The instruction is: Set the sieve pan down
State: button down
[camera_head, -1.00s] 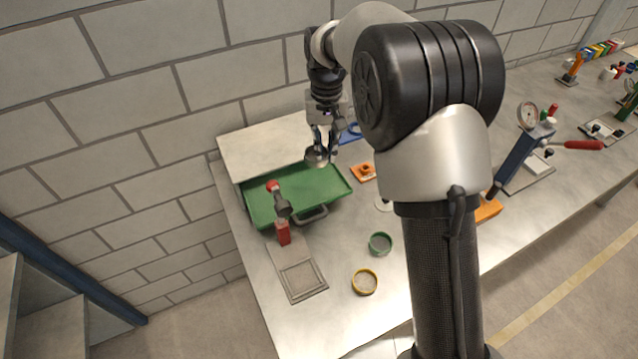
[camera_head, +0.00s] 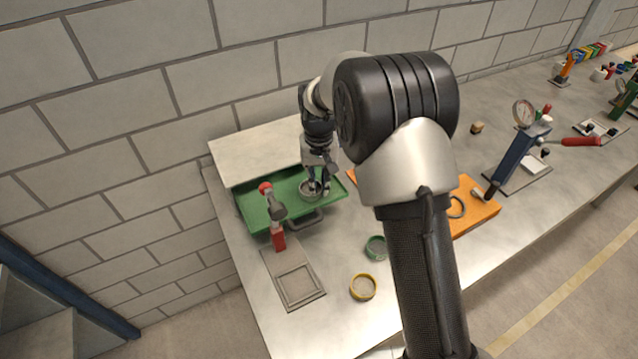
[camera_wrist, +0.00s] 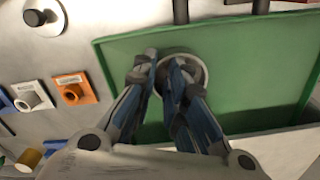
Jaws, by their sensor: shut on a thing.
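The sieve pan (camera_head: 306,191) is a small round grey metal dish. My gripper (camera_head: 317,184) is shut on its rim, over the right part of the green tray (camera_head: 252,206). In the wrist view my gripper (camera_wrist: 163,66) has its two fingers close together at the near-left edge of the sieve pan (camera_wrist: 194,66). The pan lies over the green floor of the tray (camera_wrist: 262,65). I cannot tell whether the pan touches the tray floor. The fingers hide part of the pan.
A red-handled tool post (camera_head: 277,232) stands at the tray's front. A green ring (camera_head: 376,248) and a yellow ring (camera_head: 363,287) lie on the bench. An orange board (camera_head: 478,213) lies to the right. Orange and white fittings (camera_wrist: 74,91) sit beside the tray.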

jog(key=shift+f, duration=0.15)
jog(key=c, duration=1.6)
grip_release()
jog(key=shift+c, duration=0.2)
